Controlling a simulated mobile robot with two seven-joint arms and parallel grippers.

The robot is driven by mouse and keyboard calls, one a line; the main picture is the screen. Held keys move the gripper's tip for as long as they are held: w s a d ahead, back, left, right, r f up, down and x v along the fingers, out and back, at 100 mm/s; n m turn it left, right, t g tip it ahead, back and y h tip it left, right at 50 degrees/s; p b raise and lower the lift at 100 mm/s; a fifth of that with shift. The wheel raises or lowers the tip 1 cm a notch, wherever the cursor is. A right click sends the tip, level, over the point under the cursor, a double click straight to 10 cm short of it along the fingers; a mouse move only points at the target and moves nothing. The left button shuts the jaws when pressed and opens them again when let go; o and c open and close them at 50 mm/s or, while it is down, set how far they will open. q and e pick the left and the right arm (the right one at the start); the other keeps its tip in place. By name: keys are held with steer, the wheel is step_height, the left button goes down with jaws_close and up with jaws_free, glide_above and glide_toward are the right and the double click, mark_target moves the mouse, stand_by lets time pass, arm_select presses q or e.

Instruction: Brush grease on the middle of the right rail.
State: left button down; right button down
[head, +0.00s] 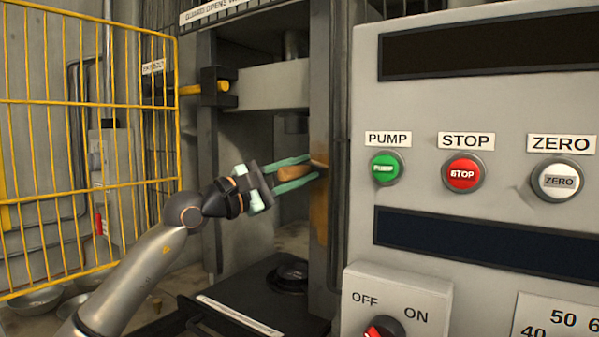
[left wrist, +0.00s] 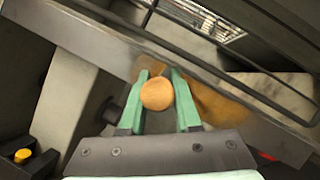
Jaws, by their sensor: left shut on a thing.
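The right rail (head: 320,115) is the dark upright at the right side of the press opening; it runs diagonally across the left wrist view (left wrist: 95,38). An orange-brown patch (head: 318,215) marks its middle and lower part and also shows in the left wrist view (left wrist: 222,103). My left gripper (head: 313,167) is shut on the brush (head: 290,173), whose wooden handle lies between the green fingers. The left wrist view shows the handle's round end (left wrist: 157,94). The fingertips are at the rail's middle; the bristles are mostly hidden, so contact is unclear. My right gripper is out of view.
The grey control panel (head: 450,105) with buttons stands close to the right of the rail. A yellow mesh guard (head: 90,101) is at the left. The black press bed (head: 240,300) lies below the gripper, with a dark round piece (head: 291,275) on it.

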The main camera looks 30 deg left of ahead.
arm_select(q)
steer(key=shift+r+p, duration=1.9)
steer(key=shift+r, duration=0.75)
steer(key=shift+s, duration=0.1)
steer(key=shift+f, duration=0.1)
steer(key=shift+s+b, duration=0.4)
steer(key=shift+b, duration=0.1)
steer(key=s, duration=0.1)
steer(key=s+b, duration=0.2)
steer(key=shift+s+a, duration=0.2)
steer(key=shift+a, duration=0.1)
steer(key=s, duration=0.1)
steer(key=s+b, duration=0.1)
steer(key=s, duration=0.1)
steer(key=s+b, duration=0.1)
steer(key=shift+s+a, duration=0.3)
steer(key=shift+s, duration=0.1)
